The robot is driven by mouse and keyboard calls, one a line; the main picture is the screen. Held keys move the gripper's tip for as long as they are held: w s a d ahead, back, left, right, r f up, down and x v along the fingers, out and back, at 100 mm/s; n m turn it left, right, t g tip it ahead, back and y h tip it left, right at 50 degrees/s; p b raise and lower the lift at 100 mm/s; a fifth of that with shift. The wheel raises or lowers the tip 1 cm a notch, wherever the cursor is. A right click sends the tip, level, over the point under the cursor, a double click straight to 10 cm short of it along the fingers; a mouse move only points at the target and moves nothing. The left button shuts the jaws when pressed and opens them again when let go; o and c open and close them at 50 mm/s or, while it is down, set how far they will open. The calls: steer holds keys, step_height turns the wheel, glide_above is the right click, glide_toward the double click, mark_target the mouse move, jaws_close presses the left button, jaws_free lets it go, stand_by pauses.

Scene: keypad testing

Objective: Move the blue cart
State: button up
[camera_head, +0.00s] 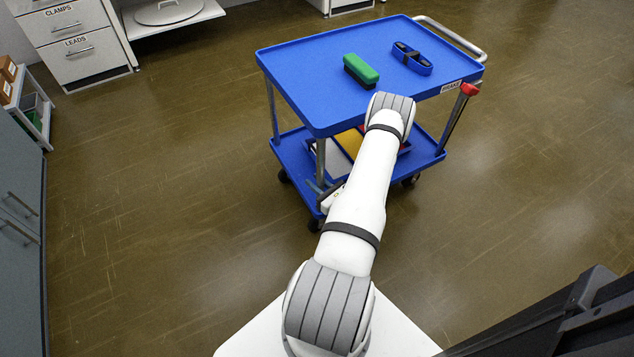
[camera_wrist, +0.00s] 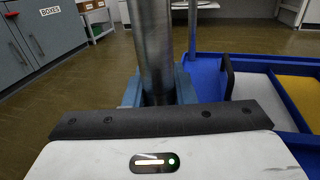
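The blue cart (camera_head: 300,67) stands on the floor ahead, with a flat upper tray, a lower shelf, metal posts and dark casters. A label and a red knob (camera_head: 469,89) are at its right corner. My arm reaches over the near side, and my gripper is low by the near left post, mostly hidden in the head view. In the wrist view my gripper (camera_wrist: 158,88) has its fingers on either side of the metal post (camera_wrist: 153,40). No clear gap shows, so it looks shut on the post.
A green-topped block (camera_head: 361,70) and a blue-and-black item (camera_head: 412,58) lie on the upper tray. The lower shelf holds bins. Drawer cabinets (camera_head: 80,48) stand at back left, a grey cabinet (camera_head: 18,190) at left. Floor around the cart is clear.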

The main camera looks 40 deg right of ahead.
jaws_close()
stand_by(0.9)
